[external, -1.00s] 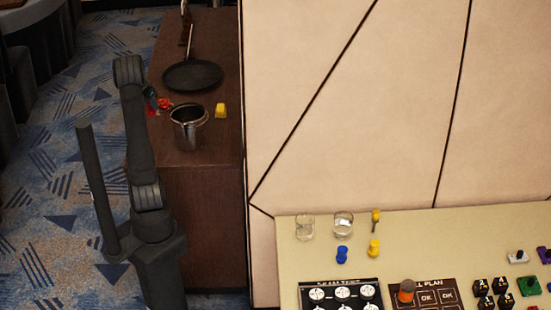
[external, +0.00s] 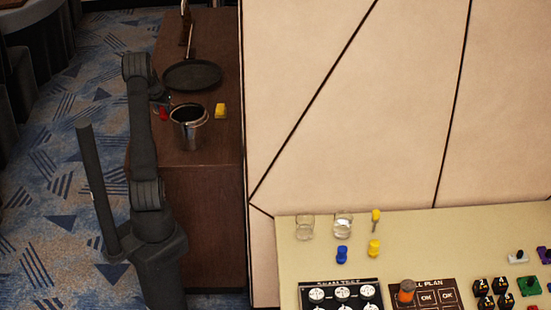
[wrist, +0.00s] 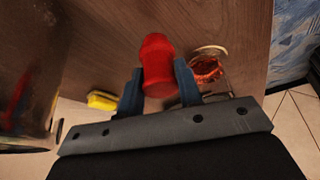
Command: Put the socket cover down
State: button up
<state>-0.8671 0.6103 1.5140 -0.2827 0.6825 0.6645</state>
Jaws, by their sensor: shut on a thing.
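A red socket cover (wrist: 157,62) is held between the two blue fingers of my gripper (wrist: 158,88) in the wrist view. It also shows as a small red spot (external: 163,114) in the external view, beside the pot (external: 188,128). My gripper (external: 161,101) is over the brown cabinet top, left of the pot. The fingers are shut on the cover's sides. I cannot tell whether the cover touches the wood.
An orange-red object (wrist: 206,68) lies just right of the held cover in the wrist view. A yellow piece (external: 221,111) sits right of the pot, and a black pan (external: 193,75) lies behind it. The cream table (external: 290,255) at right holds glasses and small parts.

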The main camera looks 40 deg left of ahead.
aim_at(164, 115)
jog(key=shift+f, duration=1.65)
jog(key=shift+f, duration=0.15)
jog(key=o, duration=0.9)
jog(key=shift+o, duration=0.2)
jog(key=v, duration=1.2)
jog(key=shift+r, duration=0.2)
